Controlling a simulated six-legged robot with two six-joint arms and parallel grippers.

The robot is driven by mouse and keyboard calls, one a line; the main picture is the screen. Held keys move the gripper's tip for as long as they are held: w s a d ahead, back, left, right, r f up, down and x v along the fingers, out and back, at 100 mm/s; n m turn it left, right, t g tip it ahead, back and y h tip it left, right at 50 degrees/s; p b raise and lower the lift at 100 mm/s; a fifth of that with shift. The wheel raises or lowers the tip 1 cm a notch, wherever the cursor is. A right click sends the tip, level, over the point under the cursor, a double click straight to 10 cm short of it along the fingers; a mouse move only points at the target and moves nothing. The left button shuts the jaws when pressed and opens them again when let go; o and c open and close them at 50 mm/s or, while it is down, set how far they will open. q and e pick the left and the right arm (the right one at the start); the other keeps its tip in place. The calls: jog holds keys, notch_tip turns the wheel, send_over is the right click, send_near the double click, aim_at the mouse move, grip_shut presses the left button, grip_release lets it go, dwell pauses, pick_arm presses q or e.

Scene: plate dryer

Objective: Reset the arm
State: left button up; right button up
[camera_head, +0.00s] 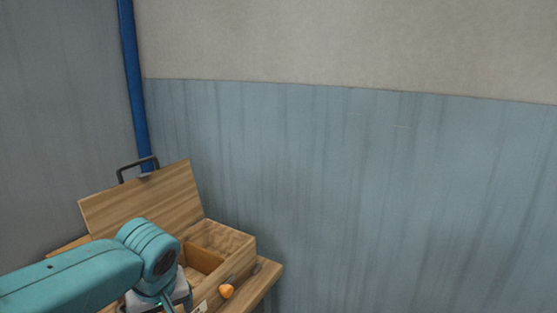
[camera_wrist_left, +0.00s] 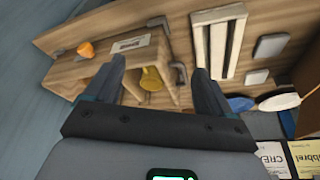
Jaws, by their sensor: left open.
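My left arm comes in from the left in the head view, teal, bent at a rounded joint above a wooden box (camera_head: 222,238). The fingertips are hidden or cut off at the bottom there. In the left wrist view my left gripper (camera_wrist_left: 159,70) is open, its two dark fingers apart. Between and beyond them a yellow object (camera_wrist_left: 151,79) shows at the opening of a wooden compartment. I see no clear contact with it. My right gripper is in neither view.
The box's wooden lid (camera_head: 150,200) stands open with a dark handle (camera_head: 137,168). An orange piece (camera_head: 226,291) is at the box's front. The wrist view shows a white slatted piece (camera_wrist_left: 219,43), a blue round item (camera_wrist_left: 240,103) and printed cards (camera_wrist_left: 271,160). A blue pipe (camera_head: 133,85) runs up the wall.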

pick_arm(q)
jog(key=s+d+f+m+g+h, duration=0.1)
jog(key=s+d+f+h, duration=0.15)
jog(key=f, duration=0.65)
jog(key=s+d+f+m+g+h, duration=0.1)
jog(key=s+d+f+m, duration=0.15)
jog(key=f, duration=0.65)
jog(key=s+d+f+m+g+h, duration=0.1)
jog(key=s+d+f, duration=0.15)
jog(key=f, duration=0.65)
jog(key=s+d+f+h, duration=0.1)
jog(key=s+f, duration=1)
jog(key=s, duration=0.2)
jog(key=shift+s+d+f, duration=0.25)
jog(key=shift+d+f, duration=0.05)
